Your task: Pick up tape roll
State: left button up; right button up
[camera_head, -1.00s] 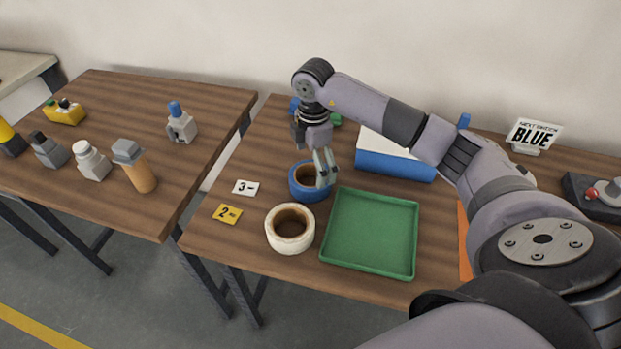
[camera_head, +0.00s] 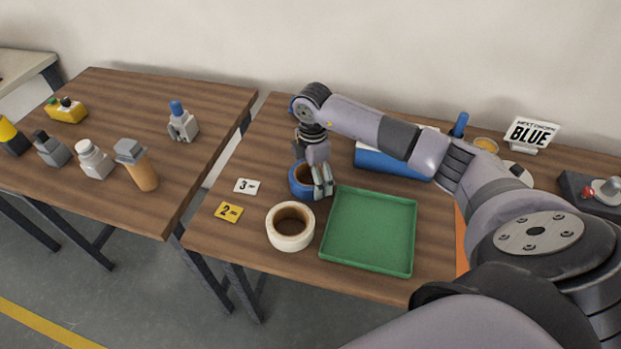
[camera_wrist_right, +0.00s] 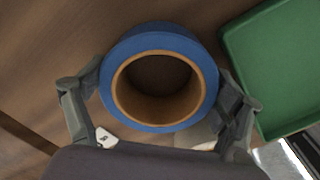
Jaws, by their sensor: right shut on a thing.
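A blue tape roll (camera_head: 297,189) with a brown core lies flat on the right table, left of the green tray. My right gripper (camera_head: 323,190) is down at it from above, shut on it. In the right wrist view the blue roll (camera_wrist_right: 160,42) sits between the two fingers of my right gripper (camera_wrist_right: 161,80), one on each side of the ring. In the head view the fingers hide part of its right side. A cream-white tape roll (camera_head: 291,242) stands just in front of it. My left gripper is not in view.
A green tray (camera_head: 368,232) lies right of the rolls. Number cards, a white one (camera_head: 246,186) and a yellow one (camera_head: 229,212), lie to the left. Several bottles are on the left table (camera_head: 100,205).

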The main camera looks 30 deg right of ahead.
jog(key=c, duration=0.4)
jog(key=shift+o, duration=0.2)
jog(key=shift+r, duration=0.1)
